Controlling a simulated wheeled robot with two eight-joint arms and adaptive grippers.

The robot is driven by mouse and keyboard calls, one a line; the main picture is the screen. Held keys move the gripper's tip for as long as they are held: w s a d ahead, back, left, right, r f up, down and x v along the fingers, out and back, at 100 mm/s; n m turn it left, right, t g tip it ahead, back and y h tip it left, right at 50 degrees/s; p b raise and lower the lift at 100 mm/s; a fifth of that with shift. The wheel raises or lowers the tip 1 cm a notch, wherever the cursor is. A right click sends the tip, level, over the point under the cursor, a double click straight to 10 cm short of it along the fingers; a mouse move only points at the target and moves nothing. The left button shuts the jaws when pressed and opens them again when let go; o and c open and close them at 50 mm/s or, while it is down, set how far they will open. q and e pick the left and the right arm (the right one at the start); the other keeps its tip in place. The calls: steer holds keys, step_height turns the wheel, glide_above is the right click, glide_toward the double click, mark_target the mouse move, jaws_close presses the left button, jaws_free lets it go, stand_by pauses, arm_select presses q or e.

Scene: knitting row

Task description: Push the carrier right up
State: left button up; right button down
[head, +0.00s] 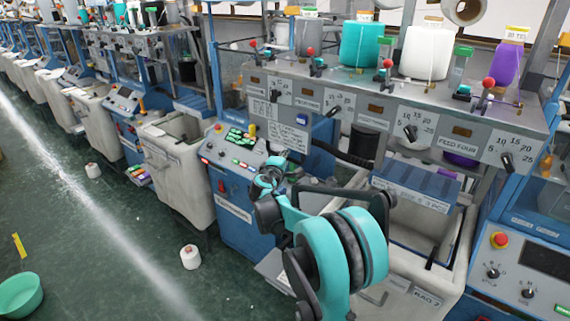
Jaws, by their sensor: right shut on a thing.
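My right arm comes up from the bottom middle, teal and black. My right gripper (276,172) is beside the blue control console of the nearest machine, at its right edge. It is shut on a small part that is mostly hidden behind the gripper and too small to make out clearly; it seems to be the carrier. How far the carrier stands along its travel cannot be seen. The nearest machine (345,112) has a grey front panel with dials and labels. My left gripper is not in view.
Yarn cones in teal (357,43), white (428,52) and purple (507,62) stand on top. A console (241,158) and a grey bin (432,225) flank my arm. A small cone (190,257) and a green basin (20,296) are on the floor. The aisle is mostly clear.

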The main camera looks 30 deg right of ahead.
mark_target(284, 142)
step_height(284, 142, up, 6)
steer(key=p, duration=0.2)
steer(key=shift+f+p, duration=0.1)
steer(key=shift+p, duration=0.2)
steer(key=shift+w+r, duration=0.15)
steer(key=shift+r, duration=0.05)
steer(key=c, duration=1.6)
jaws_free()
steer(key=shift+o, duration=0.3)
steer(key=v, duration=1.2)
